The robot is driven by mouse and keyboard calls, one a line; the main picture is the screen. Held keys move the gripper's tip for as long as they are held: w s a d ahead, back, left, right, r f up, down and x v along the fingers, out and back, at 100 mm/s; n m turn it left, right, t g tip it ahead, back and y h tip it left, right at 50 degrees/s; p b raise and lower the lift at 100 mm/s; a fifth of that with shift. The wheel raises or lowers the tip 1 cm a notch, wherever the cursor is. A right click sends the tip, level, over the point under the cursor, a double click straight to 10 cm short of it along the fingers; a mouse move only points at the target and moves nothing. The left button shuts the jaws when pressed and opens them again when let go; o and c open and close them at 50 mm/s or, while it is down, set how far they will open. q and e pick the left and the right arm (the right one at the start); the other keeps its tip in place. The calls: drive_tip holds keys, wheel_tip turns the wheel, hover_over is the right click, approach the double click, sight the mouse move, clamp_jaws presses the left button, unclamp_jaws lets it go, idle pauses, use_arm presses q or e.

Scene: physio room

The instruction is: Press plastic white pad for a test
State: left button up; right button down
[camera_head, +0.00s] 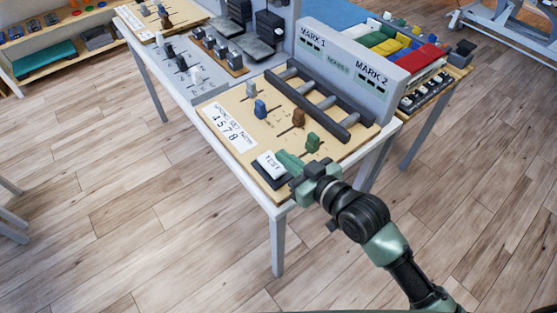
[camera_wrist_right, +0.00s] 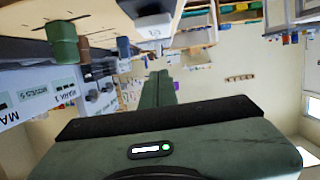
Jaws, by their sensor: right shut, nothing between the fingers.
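The white plastic pad marked TEST (camera_head: 271,163) sits on a dark base at the near corner of the wooden board (camera_head: 237,112). In the right wrist view, which looks upside down, the white pad (camera_wrist_right: 155,27) shows near the fingertips. My right gripper (camera_head: 283,155) is green, with its fingers together and nothing between them. Its fingertips (camera_wrist_right: 160,73) are right by the pad's right edge in the head view. I cannot tell whether they touch it. My left gripper is not in view.
Blue (camera_head: 260,109), brown (camera_head: 298,118) and green (camera_head: 312,142) slider knobs stand on the board near my gripper. Dark rails (camera_head: 325,103) and a grey MARK 1 / MARK 2 panel (camera_head: 345,66) lie behind. Wooden floor (camera_head: 130,220) in front is clear.

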sight(279, 168)
drive_tip(key=x, duration=0.3)
drive_tip(key=shift+w+a+f, duration=0.1)
drive_tip(key=shift+f, duration=0.2)
wheel_tip(279, 168, down, 2)
drive_tip(key=shift+f, duration=0.75)
